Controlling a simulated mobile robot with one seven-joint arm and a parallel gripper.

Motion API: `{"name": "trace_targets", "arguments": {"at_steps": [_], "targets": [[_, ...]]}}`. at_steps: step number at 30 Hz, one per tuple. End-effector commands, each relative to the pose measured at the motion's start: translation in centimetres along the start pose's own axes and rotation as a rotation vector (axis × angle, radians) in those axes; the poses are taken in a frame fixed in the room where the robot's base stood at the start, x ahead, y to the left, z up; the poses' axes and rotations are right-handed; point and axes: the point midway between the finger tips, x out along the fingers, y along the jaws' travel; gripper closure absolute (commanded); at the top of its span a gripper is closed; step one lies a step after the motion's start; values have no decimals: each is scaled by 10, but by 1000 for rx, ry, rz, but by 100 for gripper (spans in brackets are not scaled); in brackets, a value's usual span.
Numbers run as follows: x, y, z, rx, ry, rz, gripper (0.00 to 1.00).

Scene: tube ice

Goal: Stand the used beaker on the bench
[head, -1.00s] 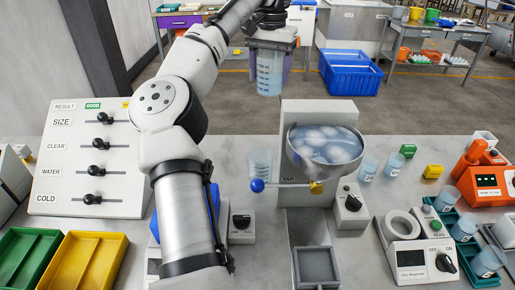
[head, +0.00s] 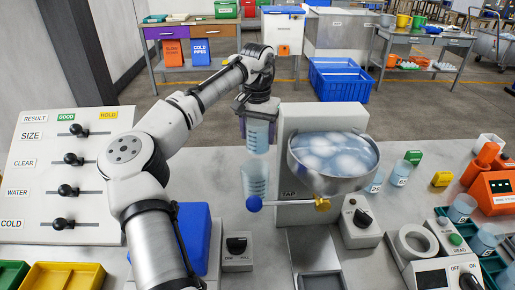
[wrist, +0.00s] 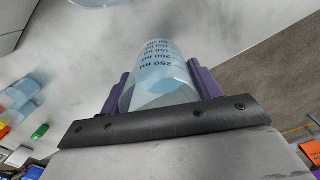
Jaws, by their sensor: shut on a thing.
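My gripper (head: 258,108) is shut on a clear, blue-tinted beaker (head: 257,137), held upright below it, above the far part of the bench (head: 215,165) and left of the tap block. In the wrist view the held beaker (wrist: 160,72), with its dark volume marks, sits between the two purple fingers (wrist: 162,85). A second clear beaker (head: 255,180) with graduations stands beneath it in the head view, behind the blue-knobbed tap lever. I cannot tell the exact gap between the held beaker's bottom and the bench or the second beaker.
The tap block with its round bowl of ice (head: 333,155) stands just right of the held beaker. A slider panel (head: 35,170) is at the left. Small beakers (head: 400,173) and an orange device (head: 490,190) are at the right. Bench left of the second beaker is clear.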

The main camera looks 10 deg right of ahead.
Motion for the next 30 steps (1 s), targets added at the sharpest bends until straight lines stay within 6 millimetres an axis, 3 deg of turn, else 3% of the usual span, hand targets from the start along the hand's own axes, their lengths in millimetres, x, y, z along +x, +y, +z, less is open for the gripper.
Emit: {"name": "trace_targets", "arguments": {"at_steps": [14,26,27,30], "targets": [[55,0,0,1,-1,0,76],[61,0,-1,1,0,1,76],[61,0,-1,1,0,0,33],[61,0,-1,1,0,0,20]]}}
